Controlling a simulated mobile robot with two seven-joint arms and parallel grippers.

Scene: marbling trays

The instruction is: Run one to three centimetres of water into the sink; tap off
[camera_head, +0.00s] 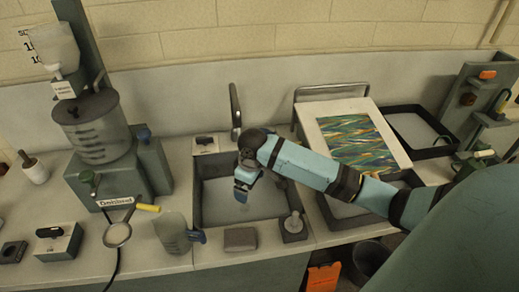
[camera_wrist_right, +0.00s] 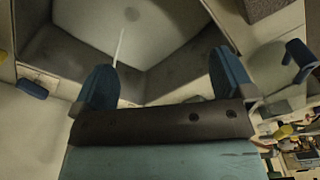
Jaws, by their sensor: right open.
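The grey sink (camera_head: 211,210) is in the counter's middle, with a pale bottom; I cannot tell how much water is in it. The curved dark tap (camera_head: 235,105) stands behind it. A small box with a dark handle (camera_head: 205,143) sits at its back left rim; a blue piece (camera_wrist_right: 32,88), probably that handle, shows in the right wrist view. My right gripper (camera_head: 244,188) hangs over the sink, apart from the tap; its blue fingers (camera_wrist_right: 165,82) are open and empty. A thin white streak (camera_wrist_right: 120,45) crosses the sink; I cannot tell if it is running water. My left gripper is out of view.
A jug with a blue handle (camera_head: 172,235) stands left of the sink, a grey sponge (camera_head: 240,239) in front. A tilted board with a marbled sheet (camera_head: 310,125) and a dark tray (camera_head: 443,149) are on the right. A large dispenser (camera_head: 100,140) stands left.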

